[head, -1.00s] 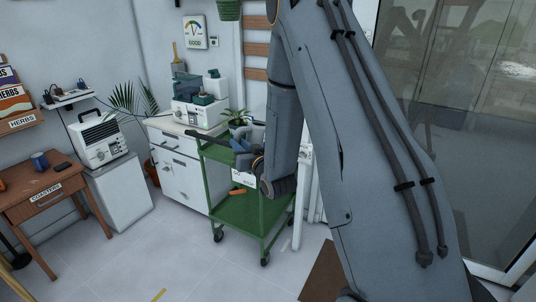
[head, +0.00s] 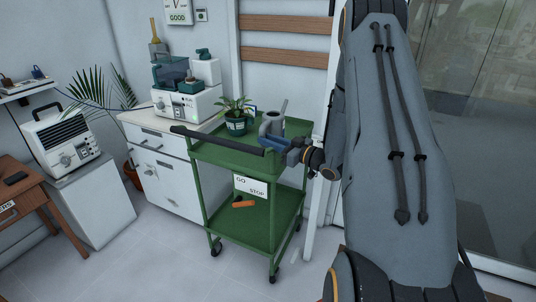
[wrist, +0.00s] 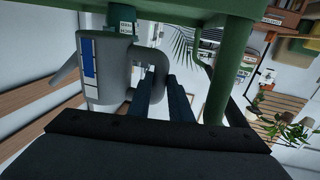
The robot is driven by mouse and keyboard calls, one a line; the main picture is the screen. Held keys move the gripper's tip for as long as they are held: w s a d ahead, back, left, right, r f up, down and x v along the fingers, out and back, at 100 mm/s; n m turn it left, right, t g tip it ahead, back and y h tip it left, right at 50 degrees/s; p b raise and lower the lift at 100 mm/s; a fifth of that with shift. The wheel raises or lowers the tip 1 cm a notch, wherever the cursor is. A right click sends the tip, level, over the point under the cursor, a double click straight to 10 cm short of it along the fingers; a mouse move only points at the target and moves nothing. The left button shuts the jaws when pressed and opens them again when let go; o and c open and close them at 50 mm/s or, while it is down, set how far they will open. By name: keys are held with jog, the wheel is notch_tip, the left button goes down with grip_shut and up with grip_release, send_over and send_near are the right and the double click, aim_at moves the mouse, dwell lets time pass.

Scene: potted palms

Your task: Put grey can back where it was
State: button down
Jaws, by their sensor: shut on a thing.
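The grey can (head: 272,126), a watering can with a spout, is upright at the right end of the green cart's top tray (head: 228,150). I cannot tell whether its base touches the tray. My gripper (head: 282,143) reaches in from the right, beside the can. In the wrist view, which looks upside down, the can (wrist: 110,70) has a blue and white label, and its curved handle is at my fingers (wrist: 167,88). My gripper is shut on the can by this handle. Part of the handle is hidden by the fingers.
A potted plant (head: 236,120) stands left of the can on the same tray. An orange object (head: 243,204) lies on the lower shelf (head: 262,226). A white cabinet (head: 170,175) with a machine (head: 187,103) stands behind left. The floor in front left is clear.

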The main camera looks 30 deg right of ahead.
jog(key=shift+f, duration=3.05)
jog(key=shift+f, duration=0.1)
jog(key=c, duration=2)
grip_release()
jog(key=shift+f, duration=0.1)
jog(key=shift+o, duration=0.5)
jog(key=shift+s+r, duration=0.1)
jog(key=shift+r, duration=0.1)
jog(key=b+v, duration=0.1)
jog(key=v, duration=1.1)
jog(key=shift+a, duration=0.1)
